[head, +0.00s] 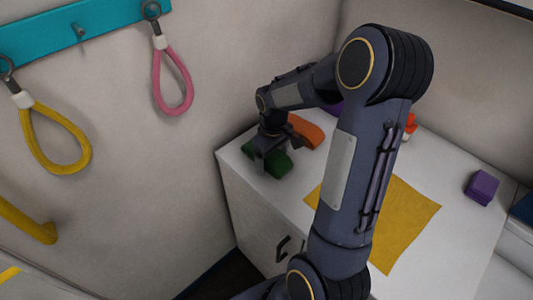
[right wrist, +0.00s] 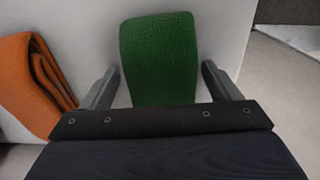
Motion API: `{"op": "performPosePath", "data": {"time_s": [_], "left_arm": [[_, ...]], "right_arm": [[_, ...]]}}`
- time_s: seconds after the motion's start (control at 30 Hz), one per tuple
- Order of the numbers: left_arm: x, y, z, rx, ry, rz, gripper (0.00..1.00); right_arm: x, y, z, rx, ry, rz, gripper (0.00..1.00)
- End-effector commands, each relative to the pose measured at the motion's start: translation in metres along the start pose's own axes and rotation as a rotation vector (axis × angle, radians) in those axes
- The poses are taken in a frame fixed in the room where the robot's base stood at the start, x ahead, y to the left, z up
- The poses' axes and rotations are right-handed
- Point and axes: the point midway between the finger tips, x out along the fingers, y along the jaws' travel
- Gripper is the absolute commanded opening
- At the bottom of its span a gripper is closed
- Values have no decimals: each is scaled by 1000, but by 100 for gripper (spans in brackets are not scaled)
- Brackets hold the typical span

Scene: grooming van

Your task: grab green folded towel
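The green folded towel (head: 279,163) lies on the white counter near its left corner, partly hidden by my right gripper in the head view. In the right wrist view the green towel (right wrist: 160,58) lies between the two fingers, with a gap on each side. My right gripper (right wrist: 161,85) is open around the towel. In the head view the right gripper (head: 266,152) is at the towel, pointing down. My left gripper is not in view.
An orange folded towel (head: 307,131) lies close beside the green one; it also shows in the right wrist view (right wrist: 38,80). A mustard mat (head: 407,220) and a purple block (head: 481,187) are on the counter (head: 465,240). Pink (head: 172,85) and yellow loops (head: 55,140) hang on the wall.

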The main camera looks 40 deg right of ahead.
Motion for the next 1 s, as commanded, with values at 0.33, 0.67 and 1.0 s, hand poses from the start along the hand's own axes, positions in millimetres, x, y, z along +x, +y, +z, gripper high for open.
{"op": "performPosePath", "data": {"time_s": [0.33,0.67,1.0], "left_arm": [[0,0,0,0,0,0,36],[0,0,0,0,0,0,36],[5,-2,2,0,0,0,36]], "right_arm": [[-1,0,0,0,1,0,41],[-6,0,-1,0,3,1,41],[-58,-20,9,-5,10,2,41]]}}
